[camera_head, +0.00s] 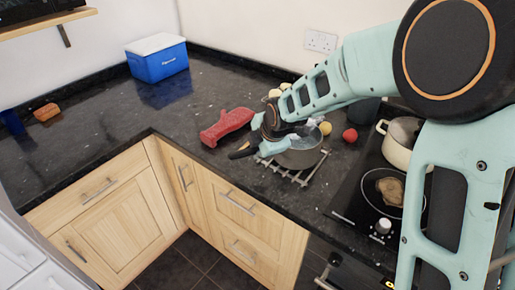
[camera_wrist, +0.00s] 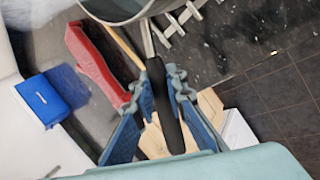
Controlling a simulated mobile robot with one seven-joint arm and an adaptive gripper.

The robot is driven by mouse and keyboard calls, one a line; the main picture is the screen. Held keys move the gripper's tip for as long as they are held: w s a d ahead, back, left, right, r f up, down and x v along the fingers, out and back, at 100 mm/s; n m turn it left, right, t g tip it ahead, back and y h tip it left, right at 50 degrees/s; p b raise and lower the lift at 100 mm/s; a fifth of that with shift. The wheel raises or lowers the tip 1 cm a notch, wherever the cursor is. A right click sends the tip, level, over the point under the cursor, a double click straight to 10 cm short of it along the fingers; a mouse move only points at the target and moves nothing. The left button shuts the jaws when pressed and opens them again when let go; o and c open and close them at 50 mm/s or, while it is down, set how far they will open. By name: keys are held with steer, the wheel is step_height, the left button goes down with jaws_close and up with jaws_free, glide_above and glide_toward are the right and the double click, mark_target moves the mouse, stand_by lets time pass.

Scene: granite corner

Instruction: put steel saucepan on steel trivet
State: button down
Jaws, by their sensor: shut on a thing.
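My gripper (camera_head: 262,146) is shut on the dark handle of the steel saucepan (camera_head: 302,155). In the wrist view, my two blue finger pads (camera_wrist: 160,88) close on the handle from both sides, and the saucepan's grey body (camera_wrist: 118,12) shows at the top edge. The steel trivet (camera_head: 292,178) lies on the dark counter, with its bars showing in front of and beside the pan. It also shows in the wrist view (camera_wrist: 182,20), next to the pan. The pan looks upright over the trivet; I cannot tell whether they touch. My gripper hides part of the pan.
A red ball (camera_head: 350,135) and a yellow ball (camera_head: 326,128) sit behind the pan. A hob with a cream pot (camera_head: 398,147) is at right. A blue cooler (camera_head: 157,61) stands far back. The left counter has free room.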

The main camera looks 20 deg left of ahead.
steer(key=shift+w, duration=0.1)
steer(key=c, duration=2.2)
jaws_free()
steer(key=shift+f, duration=0.2)
steer(key=shift+c, duration=0.2)
steer(key=o, duration=0.3)
steer(key=shift+s, duration=0.2)
steer(key=shift+r, duration=0.1)
steer(key=p+v, duration=0.1)
steer(key=v, duration=1.1)
